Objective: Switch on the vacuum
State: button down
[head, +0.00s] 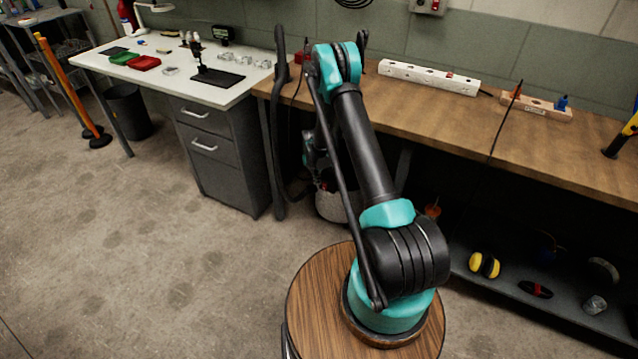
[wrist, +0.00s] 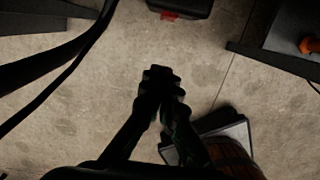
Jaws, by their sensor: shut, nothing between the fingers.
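A pale canister with a dark top (head: 332,207), which looks like the vacuum, stands on the floor under the workbench, partly hidden by my arm. A black hose (head: 279,150) hangs down to its left. In the wrist view a dark body (wrist: 180,7) with a small red part (wrist: 170,16) shows at the top edge; it may be the vacuum and its switch. My gripper (wrist: 161,76) is shut and empty, below the red part in that picture and apart from it. In the head view the gripper is mostly hidden behind my arm.
The wooden workbench (head: 560,150) bears a white power strip (head: 428,77). A grey drawer cabinet (head: 221,150) stands left of the hose. Yellow earmuffs (head: 484,265) lie on the lower shelf. A dark hose (wrist: 55,85) crosses the wrist view's left side.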

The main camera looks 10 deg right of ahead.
aim_at(324, 186)
jog(key=w+d+f, duration=0.3)
jog(key=w+f, duration=0.1)
jog(key=f, duration=0.5)
dwell(0.3)
jog(key=shift+w+d+f, duration=0.15)
jog(key=shift+w+f, duration=0.05)
jog(key=shift+w, duration=0.05)
jog(key=shift+r, duration=0.85)
